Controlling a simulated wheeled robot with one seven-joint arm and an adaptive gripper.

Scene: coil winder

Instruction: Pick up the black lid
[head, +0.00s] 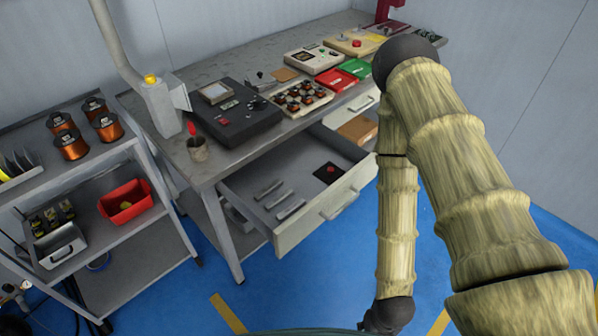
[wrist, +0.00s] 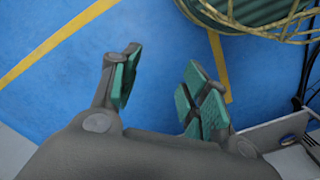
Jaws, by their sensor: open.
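A flat black square piece with a red knob, which looks like the black lid (head: 330,174), lies in the open grey drawer (head: 285,238) under the workbench. It lies toward the drawer's right end in the head view. My gripper (wrist: 163,85) is open and empty in the wrist view, with green pads on its fingers, above the blue floor. The lid does not show in the wrist view. The fingers cannot be made out in the head view, where my arm hangs to the right of the drawer.
Several grey bars (head: 278,195) lie in the same drawer. Another drawer (head: 357,128) stands open at the right. The workbench (head: 225,78) holds a black machine (head: 240,115) and trays. A shelf cart (head: 85,175) stands left. A green coil (wrist: 255,12) is near the gripper.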

